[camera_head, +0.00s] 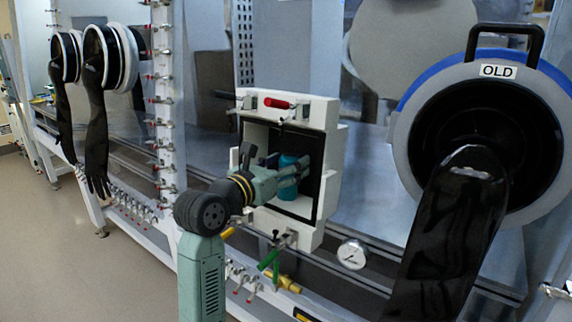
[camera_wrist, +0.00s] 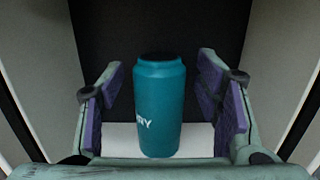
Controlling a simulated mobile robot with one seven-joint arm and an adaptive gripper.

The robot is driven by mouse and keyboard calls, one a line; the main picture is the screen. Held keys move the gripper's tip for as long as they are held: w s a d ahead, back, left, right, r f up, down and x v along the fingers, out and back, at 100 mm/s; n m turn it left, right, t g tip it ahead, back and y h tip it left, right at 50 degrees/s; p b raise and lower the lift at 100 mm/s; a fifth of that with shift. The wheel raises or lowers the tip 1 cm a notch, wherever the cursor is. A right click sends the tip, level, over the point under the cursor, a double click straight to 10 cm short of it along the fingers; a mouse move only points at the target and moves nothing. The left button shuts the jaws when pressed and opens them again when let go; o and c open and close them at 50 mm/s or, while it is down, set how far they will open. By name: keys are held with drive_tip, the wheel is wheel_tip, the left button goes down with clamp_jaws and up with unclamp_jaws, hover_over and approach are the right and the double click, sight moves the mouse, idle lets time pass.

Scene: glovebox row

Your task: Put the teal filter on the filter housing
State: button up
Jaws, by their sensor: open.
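The teal filter (camera_wrist: 160,105) is a can-shaped cylinder with a dark top and pale lettering. It stands upright inside a white open-fronted box (camera_head: 327,165), on a pale floor seen in the wrist view. In the head view the teal filter (camera_head: 288,177) is partly covered by my gripper. My gripper (camera_wrist: 165,112) reaches into the box, with one purple-padded finger on each side of the filter. The fingers are open, with gaps between pads and filter. I cannot tell which thing is the filter housing.
A pressure gauge (camera_head: 352,254) and green-handled valve (camera_head: 269,258) sit below. A glove port labelled OLD (camera_head: 497,71) with a hanging black glove is at the right. More gloves (camera_head: 95,125) hang at the left. Floor (camera_head: 50,240) is clear.

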drive_tip(key=r+b+v, duration=0.1)
drive_tip(key=b+v, duration=0.3)
drive_tip(key=v, duration=0.8)
drive_tip(key=shift+r, duration=0.15)
